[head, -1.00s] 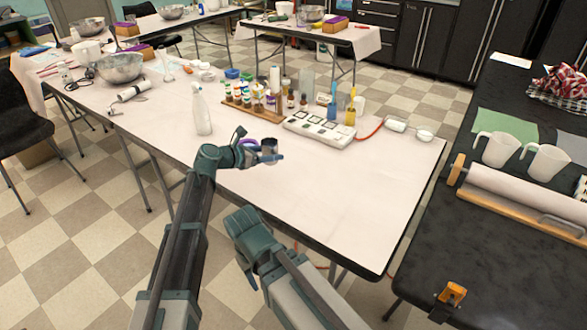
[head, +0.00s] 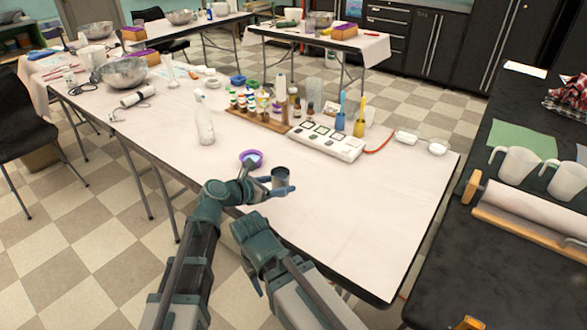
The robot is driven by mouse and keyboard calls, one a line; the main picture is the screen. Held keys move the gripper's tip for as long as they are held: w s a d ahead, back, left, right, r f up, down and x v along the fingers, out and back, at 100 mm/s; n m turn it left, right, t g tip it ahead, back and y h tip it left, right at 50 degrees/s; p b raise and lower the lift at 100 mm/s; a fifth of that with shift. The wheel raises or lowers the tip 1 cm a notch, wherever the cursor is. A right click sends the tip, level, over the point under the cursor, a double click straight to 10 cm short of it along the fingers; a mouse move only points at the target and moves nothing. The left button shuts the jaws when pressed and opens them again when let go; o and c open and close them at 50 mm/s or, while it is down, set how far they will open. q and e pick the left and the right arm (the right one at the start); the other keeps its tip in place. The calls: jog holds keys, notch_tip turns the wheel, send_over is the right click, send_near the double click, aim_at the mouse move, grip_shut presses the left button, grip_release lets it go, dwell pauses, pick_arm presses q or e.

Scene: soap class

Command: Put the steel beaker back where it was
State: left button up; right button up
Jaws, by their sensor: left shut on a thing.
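The steel beaker (head: 279,178) is a small grey metal cup above the near part of the white-covered table (head: 345,220). My left gripper (head: 277,187) is shut on it, and the beaker looks upright. I cannot tell whether its base touches the table. My right arm shows at the bottom centre, below the table's near edge. Its gripper (head: 250,262) points away from me and its fingers are mostly hidden, so I cannot tell its opening.
A purple-rimmed bowl (head: 250,158) sits just behind my left gripper. A white spray bottle (head: 204,122) stands to the left. A white multi-pad device (head: 326,143) and a wooden rack of bottles (head: 262,120) stand behind. The table's right front is clear.

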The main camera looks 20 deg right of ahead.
pick_arm(q)
jog(key=b, duration=0.2)
send_over(293, 174)
jog(key=shift+w+f, duration=0.2)
jog(key=shift+f, duration=0.55)
notch_tip(293, 174, down, 4)
jog(key=b, duration=0.3)
jog(key=shift+r, duration=0.2)
jog(key=o, duration=1.5)
